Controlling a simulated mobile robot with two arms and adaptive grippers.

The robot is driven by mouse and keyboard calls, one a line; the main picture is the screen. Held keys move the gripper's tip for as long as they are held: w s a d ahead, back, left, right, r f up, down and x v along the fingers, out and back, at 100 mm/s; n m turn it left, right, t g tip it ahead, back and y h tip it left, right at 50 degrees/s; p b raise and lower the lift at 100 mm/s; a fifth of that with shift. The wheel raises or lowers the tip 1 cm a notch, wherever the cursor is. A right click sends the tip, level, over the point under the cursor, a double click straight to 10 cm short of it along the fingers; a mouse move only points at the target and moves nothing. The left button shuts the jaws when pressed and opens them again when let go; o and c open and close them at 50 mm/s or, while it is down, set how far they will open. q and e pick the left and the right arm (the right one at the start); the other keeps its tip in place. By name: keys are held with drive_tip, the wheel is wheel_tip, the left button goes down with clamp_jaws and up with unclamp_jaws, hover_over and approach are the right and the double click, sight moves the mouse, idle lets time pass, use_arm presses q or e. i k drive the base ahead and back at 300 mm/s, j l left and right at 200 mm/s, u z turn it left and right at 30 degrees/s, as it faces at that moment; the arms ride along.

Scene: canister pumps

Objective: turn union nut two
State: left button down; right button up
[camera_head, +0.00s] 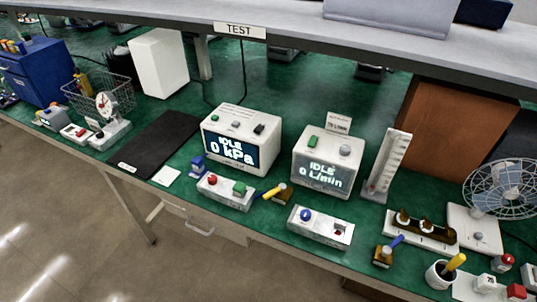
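I cannot tell which part is union nut two. Several small brass-coloured fittings (426,227) stand in a row on a dark strip over a white base (398,236) at the right. A brass-coloured block with a yellow handle (272,192) sits in front of the white "0 kPa" unit (241,139). Another brass-coloured block with a blue handle (384,255) sits near the front edge at the right. Neither of my grippers shows in the head view.
A white "0 L/min" unit (327,161) stands right of the kPa unit. Two low control boxes, one with red and green buttons (225,192), one with a blue knob (320,226), lie in front. A black mat (150,145) lies left. A shelf (290,38) overhangs the back.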

sight(427, 224)
drive_tip(key=z, duration=1.1)
drive_tip(key=l+u, duration=0.15)
drive_tip(key=l, duration=0.15)
drive_tip(key=k+l+u, duration=0.15)
drive_tip(key=l, duration=0.15)
